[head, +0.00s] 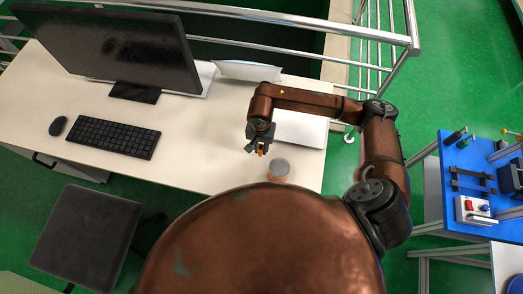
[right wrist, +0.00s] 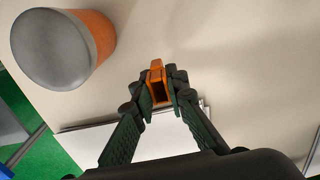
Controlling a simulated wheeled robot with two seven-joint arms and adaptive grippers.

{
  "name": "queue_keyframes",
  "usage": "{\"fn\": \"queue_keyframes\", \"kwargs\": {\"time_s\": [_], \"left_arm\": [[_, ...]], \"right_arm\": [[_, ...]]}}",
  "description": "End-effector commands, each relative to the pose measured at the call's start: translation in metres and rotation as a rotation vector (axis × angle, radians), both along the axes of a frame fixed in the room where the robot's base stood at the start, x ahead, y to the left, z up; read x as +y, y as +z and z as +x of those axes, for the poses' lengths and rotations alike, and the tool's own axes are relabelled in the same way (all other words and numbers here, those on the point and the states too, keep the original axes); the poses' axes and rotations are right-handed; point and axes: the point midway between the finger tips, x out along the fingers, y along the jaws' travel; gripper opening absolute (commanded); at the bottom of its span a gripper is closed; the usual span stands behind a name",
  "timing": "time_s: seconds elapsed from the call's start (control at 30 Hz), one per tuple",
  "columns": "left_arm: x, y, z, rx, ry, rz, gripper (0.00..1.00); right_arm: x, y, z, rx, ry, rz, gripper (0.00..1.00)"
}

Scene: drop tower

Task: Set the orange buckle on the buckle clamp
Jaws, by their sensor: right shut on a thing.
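The orange buckle (right wrist: 156,82) is pinched between the fingertips of my right gripper (right wrist: 160,92) in the right wrist view. In the head view my right gripper (head: 261,142) is over the right part of the desk, with a bit of the orange buckle (head: 261,150) showing below it. The buckle looks close above the desk top; I cannot tell whether it touches. No buckle clamp can be clearly made out; the blue workbench (head: 464,158) at the far right carries several fixtures, partly cut off by the frame edge. My left gripper is not in view.
A grey-topped orange cup or canister (head: 279,169) stands near the gripper, also in the wrist view (right wrist: 66,48). White papers (head: 300,128) lie behind. The desk (head: 200,165) holds a monitor (head: 120,45), keyboard (head: 114,138) and mouse (head: 58,125). Green floor separates desk and workbench.

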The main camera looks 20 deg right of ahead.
Motion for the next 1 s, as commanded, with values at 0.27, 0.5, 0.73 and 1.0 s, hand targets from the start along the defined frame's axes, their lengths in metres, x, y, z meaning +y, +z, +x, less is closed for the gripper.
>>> {"fn": "queue_keyframes", "kwargs": {"time_s": [0.27, 0.5, 0.73, 1.0], "left_arm": [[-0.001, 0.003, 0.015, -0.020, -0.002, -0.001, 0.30], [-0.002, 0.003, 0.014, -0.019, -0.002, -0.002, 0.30], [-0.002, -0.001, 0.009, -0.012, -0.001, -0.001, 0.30], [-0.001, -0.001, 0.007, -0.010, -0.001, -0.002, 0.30]], "right_arm": [[-0.005, -0.034, 0.003, 0.004, -0.001, 0.001, 0.00], [-0.005, -0.039, 0.004, 0.000, 0.000, -0.001, 0.00], [-0.005, -0.042, 0.004, 0.001, 0.000, -0.001, 0.17], [-0.005, -0.041, 0.004, 0.001, 0.000, -0.001, 0.31]]}}
